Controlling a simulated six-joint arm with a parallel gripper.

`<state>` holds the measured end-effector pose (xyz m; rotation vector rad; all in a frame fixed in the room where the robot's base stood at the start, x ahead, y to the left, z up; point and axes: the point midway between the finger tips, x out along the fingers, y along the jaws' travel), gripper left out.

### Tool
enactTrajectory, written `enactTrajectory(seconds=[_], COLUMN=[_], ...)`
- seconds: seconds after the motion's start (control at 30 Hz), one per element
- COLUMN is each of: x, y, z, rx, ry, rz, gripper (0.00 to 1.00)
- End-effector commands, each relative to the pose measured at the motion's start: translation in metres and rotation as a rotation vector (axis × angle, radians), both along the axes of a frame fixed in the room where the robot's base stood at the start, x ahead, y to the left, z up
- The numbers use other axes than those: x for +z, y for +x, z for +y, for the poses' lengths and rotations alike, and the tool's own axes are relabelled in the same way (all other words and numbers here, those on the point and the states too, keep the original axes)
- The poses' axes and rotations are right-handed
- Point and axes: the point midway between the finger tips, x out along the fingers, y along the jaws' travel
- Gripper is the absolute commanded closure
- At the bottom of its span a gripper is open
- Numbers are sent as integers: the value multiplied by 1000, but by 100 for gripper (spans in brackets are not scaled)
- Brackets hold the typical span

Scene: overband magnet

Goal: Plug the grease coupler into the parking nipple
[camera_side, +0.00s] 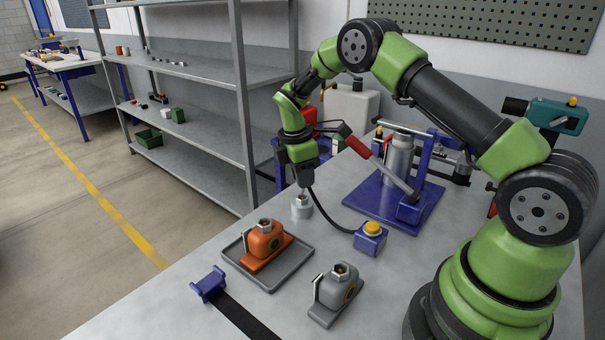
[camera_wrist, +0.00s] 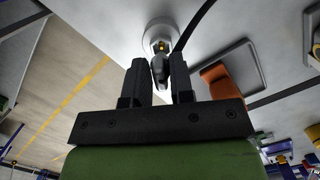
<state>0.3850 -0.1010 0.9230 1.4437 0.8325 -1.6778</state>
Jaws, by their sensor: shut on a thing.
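My gripper (camera_side: 304,181) is shut on the grease coupler (camera_wrist: 159,69), a small grey metal piece between its two fingers in the wrist view. A black hose (camera_side: 328,217) curves from the coupler to a blue box with a yellow top. The gripper points down over a short light-grey round post (camera_side: 302,207) near the table's back edge. In the wrist view a small brass-coloured nipple (camera_wrist: 162,46) shows on this post, just beyond the coupler. The coupler appears roughly in line with the nipple; I cannot tell whether they touch. The fingers partly hide the coupler in the side view.
An orange bearing block (camera_side: 265,241) sits in a grey tray (camera_side: 239,262), with a grey block (camera_side: 337,290) beside it. The blue box (camera_side: 370,240) is right of the post. A blue-based stand (camera_side: 372,203) with a metal cylinder and red-handled lever stands behind it.

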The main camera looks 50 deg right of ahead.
Motion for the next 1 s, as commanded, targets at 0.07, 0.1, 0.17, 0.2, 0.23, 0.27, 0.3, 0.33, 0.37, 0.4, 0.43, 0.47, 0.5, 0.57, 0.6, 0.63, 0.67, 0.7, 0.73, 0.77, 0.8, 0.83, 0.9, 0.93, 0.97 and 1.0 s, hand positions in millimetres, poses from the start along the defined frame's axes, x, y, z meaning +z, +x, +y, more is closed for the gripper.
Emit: enactTrajectory(seconds=[0.07, 0.1, 0.17, 0.2, 0.23, 0.27, 0.3, 0.33, 0.37, 0.4, 0.43, 0.47, 0.5, 0.57, 0.6, 0.63, 0.67, 0.7, 0.73, 0.77, 0.8, 0.83, 0.9, 0.93, 0.97, 1.0], x=[-2, -3, -5, -6, -6, -7, -8, -9, -9, -10, -11, -12, -13, -15, -16, -16, -17, -18, -19, -19, -20, -21, -23, -24, -24, -24], y=[0, 0, 0, 0, 0, 0, 0, 0, 0, 0, 0, 0, 0, 0, 0, 0, 0, 0, 0, 0, 0, 0, 0, 0, 0, 0], z=[0, 0, 0, 0, 0, 0, 0, 0, 0, 0, 0, 0, 0, 0, 0, 0, 0, 0, 0, 0, 0, 0, 0, 0, 0, 0], rx=[0, 0, -1, -1, -1, -1, -1, -1, -1, 0, 0, 0, 0, 0, 0, 0, 0, 0, 0, 0, 0, 0, 0, 0, -1, -1], ry=[0, 0, 0, 0, 0, 0, 0, 0, 0, 0, 0, 0, 0, 0, 0, 0, 0, 0, 0, 0, 0, 0, 0, 0, 0, 1], rz=[0, 1, 1, 1, 1, 1, 1, 1, 1, 0, 0, 0, 0, 0, 1, 1, 1, 1, 1, 1, 1, 1, 0, 0, 0, -1], gripper=[100, 100, 100, 100, 100, 100, 100, 100, 100, 100, 100, 100, 100, 100, 100, 100, 100, 100, 100, 100, 100, 100, 100, 100, 100, 69])
